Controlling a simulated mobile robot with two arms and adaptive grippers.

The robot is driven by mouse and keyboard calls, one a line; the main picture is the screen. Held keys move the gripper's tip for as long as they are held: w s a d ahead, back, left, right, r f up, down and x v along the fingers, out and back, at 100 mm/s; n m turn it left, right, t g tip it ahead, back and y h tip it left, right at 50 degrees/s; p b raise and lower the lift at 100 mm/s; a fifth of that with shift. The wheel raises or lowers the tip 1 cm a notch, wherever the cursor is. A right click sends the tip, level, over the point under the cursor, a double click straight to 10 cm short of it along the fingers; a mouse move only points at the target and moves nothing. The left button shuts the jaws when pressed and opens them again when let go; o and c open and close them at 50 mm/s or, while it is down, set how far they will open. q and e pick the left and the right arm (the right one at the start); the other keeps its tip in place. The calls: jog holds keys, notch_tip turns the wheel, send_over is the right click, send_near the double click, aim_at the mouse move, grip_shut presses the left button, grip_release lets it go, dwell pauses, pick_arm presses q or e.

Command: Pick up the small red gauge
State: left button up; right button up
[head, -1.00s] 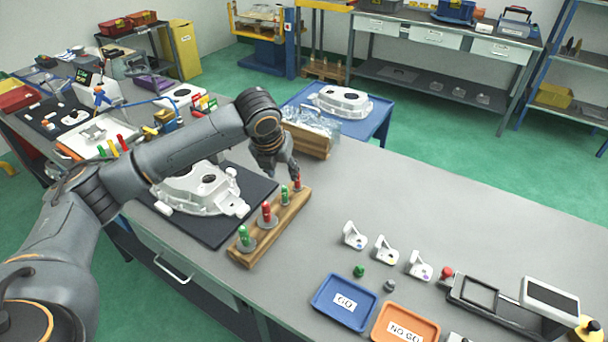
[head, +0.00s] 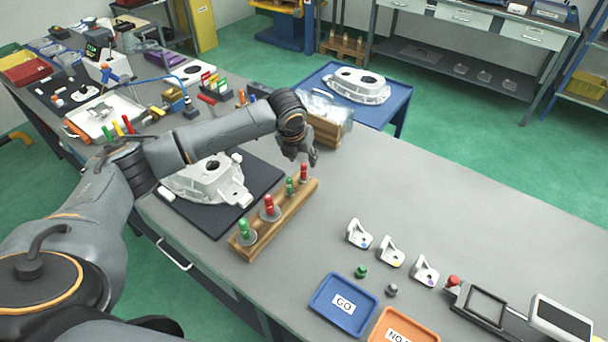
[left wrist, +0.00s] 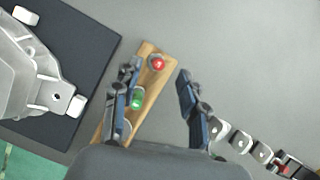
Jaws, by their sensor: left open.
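The small red gauge (head: 304,173) stands upright at the far end of a wooden rack (head: 247,250). In the left wrist view, the small red gauge (left wrist: 157,64) shows from above, between the finger lines near the tips. My left gripper (head: 303,158) is open and empty, pointing down just above that far end of the rack. A small green gauge (head: 290,187), a larger red gauge (head: 269,206) and a larger green gauge (head: 244,230) stand in the same rack. My right gripper is not in view.
A white casting (head: 205,183) lies on a dark mat (head: 262,165) left of the rack. Several white brackets (head: 359,234), a blue GO tray (head: 343,325) and an orange tray (head: 402,328) are to the right. Bench between rack and brackets is clear.

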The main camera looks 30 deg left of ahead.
aim_at(303, 165)
pick_arm(q)
jog(key=shift+p+x, duration=0.55)
jog(key=shift+x, duration=0.3)
jog(key=x, duration=0.2)
jog(key=shift+s+f+p, duration=0.1)
jog(key=shift+f+p, duration=0.2)
jog(key=shift+f, duration=0.45)
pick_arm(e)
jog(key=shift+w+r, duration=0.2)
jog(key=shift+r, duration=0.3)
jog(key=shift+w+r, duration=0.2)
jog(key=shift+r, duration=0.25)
pick_arm(q)
grip_shut()
